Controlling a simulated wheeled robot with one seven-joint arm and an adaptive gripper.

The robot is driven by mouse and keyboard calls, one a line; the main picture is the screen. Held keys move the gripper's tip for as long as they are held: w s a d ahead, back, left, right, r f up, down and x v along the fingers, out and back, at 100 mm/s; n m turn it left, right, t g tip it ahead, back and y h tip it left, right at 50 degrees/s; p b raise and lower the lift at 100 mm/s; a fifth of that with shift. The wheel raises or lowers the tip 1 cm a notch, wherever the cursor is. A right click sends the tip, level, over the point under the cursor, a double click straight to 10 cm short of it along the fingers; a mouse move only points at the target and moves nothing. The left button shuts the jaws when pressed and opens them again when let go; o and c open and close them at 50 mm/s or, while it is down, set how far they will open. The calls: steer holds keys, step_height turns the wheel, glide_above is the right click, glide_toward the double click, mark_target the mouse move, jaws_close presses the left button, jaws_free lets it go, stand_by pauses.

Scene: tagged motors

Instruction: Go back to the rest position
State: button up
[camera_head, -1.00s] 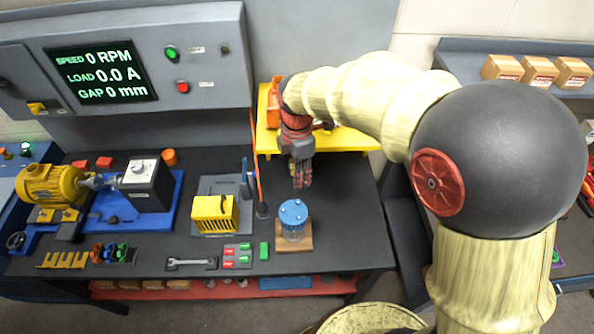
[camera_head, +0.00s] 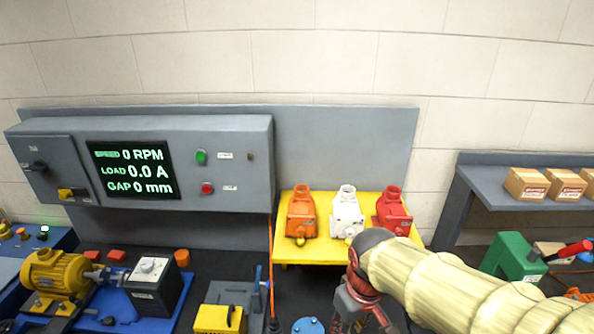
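My gripper (camera_head: 358,322) is at the bottom edge of the head view, in front of the yellow stand and to the right of a blue round lid (camera_head: 308,326). Its fingers are cut off by the frame edge, so I cannot tell whether it is open or holds anything. My pale, sleeved arm runs from it to the lower right corner. Three motors, one orange (camera_head: 301,214), one white (camera_head: 347,214) and one red (camera_head: 392,212), stand in a row on the yellow stand (camera_head: 290,251), behind my gripper.
A grey control panel (camera_head: 235,150) reads 0 RPM, 0.0 A and 0 mm. A yellow motor (camera_head: 55,275) and a black box (camera_head: 150,292) sit at the left of the bench. A grey shelf (camera_head: 490,185) with cardboard boxes and a green machine (camera_head: 512,258) are at the right.

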steer(key=s+d+f+m+t+b, duration=0.1)
steer(key=s+d+m+t+b, duration=0.3)
steer(key=s+d+b, duration=0.3)
steer(key=shift+s+d+f+m+b, duration=0.2)
steer(key=shift+s+m+b, duration=0.4)
steer(key=shift+s+b, duration=0.4)
